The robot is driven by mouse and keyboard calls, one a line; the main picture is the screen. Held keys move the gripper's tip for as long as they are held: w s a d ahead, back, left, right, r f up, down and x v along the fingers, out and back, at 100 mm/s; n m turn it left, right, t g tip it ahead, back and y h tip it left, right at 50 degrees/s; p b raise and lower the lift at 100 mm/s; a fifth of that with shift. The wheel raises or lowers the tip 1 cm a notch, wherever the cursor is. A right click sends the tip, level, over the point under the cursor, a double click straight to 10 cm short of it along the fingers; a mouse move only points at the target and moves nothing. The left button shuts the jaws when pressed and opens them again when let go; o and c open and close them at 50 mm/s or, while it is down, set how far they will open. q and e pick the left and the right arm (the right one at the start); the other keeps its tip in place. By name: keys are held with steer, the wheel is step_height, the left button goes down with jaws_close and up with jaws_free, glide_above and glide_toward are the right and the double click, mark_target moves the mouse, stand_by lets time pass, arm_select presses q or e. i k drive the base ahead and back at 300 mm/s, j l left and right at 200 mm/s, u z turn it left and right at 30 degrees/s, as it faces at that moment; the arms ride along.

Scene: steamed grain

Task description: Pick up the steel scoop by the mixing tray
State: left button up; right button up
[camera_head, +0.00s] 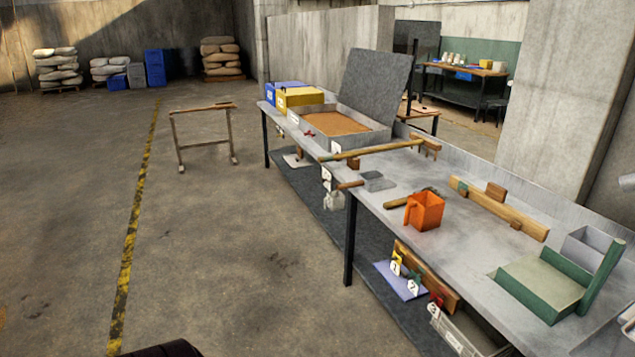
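The steel scoop (376,181) lies on the long grey workbench, near its front edge. Its wooden handle (349,185) points left and reaches over that edge. The mixing tray (388,135) stands farther back on the bench, holding an orange-brown grain-like layer, with a dark grey lid raised behind it. A wooden rake (372,151) lies between tray and scoop. Neither of my grippers is recognisable in this view. A dark rounded shape shows at the bottom edge.
An orange jug (425,211) and a hammer-like tool (407,198) lie close to the scoop's right. A green stand (543,287) is at the near right end. Tags hang below the bench edge. A wooden trestle (203,140) stands left; the floor before the bench is open.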

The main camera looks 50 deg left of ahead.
mark_target(372, 181)
steer(key=u, duration=1.35)
steer(key=z, duration=1.75)
steer(key=u, duration=2)
steer(key=i+l+u, duration=0.15)
steer(key=i, duration=0.15)
steer(key=i+u, duration=0.15)
steer(key=i, duration=0.15)
